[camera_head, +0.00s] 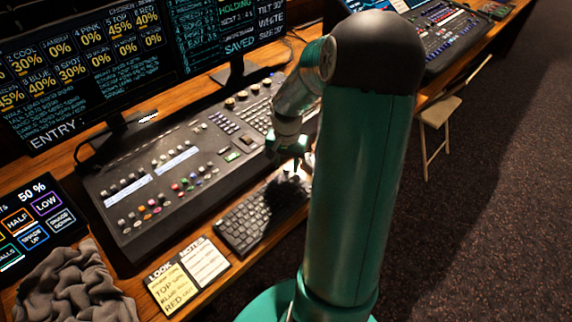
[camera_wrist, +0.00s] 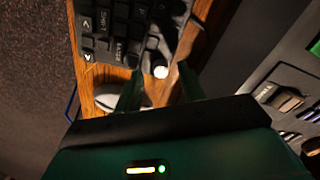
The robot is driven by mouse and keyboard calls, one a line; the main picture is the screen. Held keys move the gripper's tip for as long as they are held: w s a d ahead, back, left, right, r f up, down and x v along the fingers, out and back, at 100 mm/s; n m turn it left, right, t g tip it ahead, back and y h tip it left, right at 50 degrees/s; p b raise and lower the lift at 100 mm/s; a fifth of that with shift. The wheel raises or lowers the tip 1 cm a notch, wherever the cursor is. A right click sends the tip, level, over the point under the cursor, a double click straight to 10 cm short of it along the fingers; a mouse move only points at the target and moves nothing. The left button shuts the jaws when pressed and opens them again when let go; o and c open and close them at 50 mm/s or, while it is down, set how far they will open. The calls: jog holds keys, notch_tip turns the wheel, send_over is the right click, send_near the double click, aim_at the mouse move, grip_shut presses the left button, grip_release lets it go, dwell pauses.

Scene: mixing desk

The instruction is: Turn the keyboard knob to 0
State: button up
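The black keyboard (camera_head: 243,229) lies on the wooden desk in front of the mixing console, and its end also shows in the wrist view (camera_wrist: 120,28). A small round, bright-topped piece (camera_wrist: 160,72), which looks like the knob, sits by the keyboard's corner. No number or mark on it is readable. My gripper (camera_head: 290,150) is over the keyboard's far end. In the wrist view my gripper (camera_wrist: 159,86) is open, with one finger on each side of the bright piece. I cannot tell whether the fingers reach down to it or touch it.
The console (camera_head: 130,210) runs alongside the keyboard. A pale rounded object (camera_wrist: 108,97), perhaps a mouse, lies beside the left finger. Note cards (camera_head: 175,288), a grey cloth (camera_head: 75,288) and a touch screen (camera_head: 35,222) are at the left.

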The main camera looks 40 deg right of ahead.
jog(key=shift+f, duration=0.5)
grip_shut()
jog(key=shift+n, duration=0.3)
jog(key=n, duration=1.1)
jog(key=shift+n, duration=0.3)
dwell(0.3)
